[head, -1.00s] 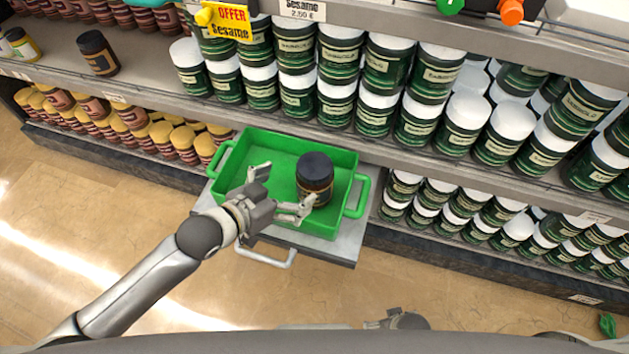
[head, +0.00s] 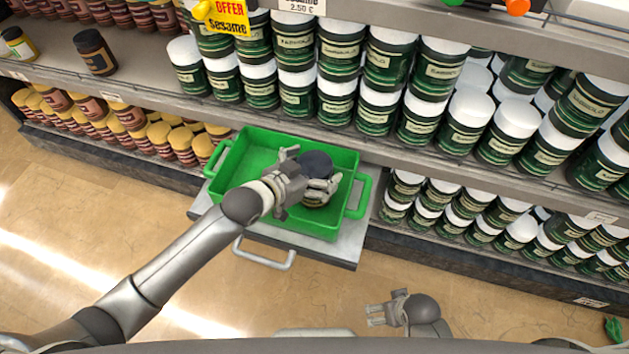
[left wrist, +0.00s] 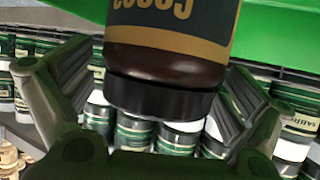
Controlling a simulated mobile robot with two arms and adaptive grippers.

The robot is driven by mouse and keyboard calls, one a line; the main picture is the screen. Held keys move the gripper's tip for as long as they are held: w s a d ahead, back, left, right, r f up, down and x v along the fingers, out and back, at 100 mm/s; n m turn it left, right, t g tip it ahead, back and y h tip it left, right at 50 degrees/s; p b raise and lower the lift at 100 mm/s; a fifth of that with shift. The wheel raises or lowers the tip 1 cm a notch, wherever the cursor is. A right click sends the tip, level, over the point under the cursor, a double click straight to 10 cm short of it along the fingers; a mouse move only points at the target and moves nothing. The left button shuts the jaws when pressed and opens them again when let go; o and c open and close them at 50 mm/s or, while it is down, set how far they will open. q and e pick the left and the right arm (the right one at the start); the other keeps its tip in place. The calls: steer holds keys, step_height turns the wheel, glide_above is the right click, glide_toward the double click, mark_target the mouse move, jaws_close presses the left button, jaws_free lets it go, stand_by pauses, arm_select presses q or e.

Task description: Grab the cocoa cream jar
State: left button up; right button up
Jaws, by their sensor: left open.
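The cocoa cream jar (head: 315,166) has a dark lid and stands in the green basket (head: 231,161), toward its right side. My left gripper (head: 308,168) is open, with its fingers to either side of the jar in the head view. Part of the jar is hidden behind my gripper in the head view. My right gripper (head: 376,315) is open and empty low over the floor.
The basket sits on a grey cart top (head: 345,248) with a handle (head: 265,258). Shelves behind hold several green jars with white lids (head: 337,98). Another dark-lidded jar (head: 95,52) stands on the left shelf, and yellow-lidded jars (head: 160,132) fill the lower left.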

arm_select(q)
steer(key=c, duration=1.9)
steer(key=shift+w+r, duration=0.1)
steer(key=shift+r, duration=0.05)
steer(key=shift+c, duration=0.5)
steer(key=shift+r, duration=0.15)
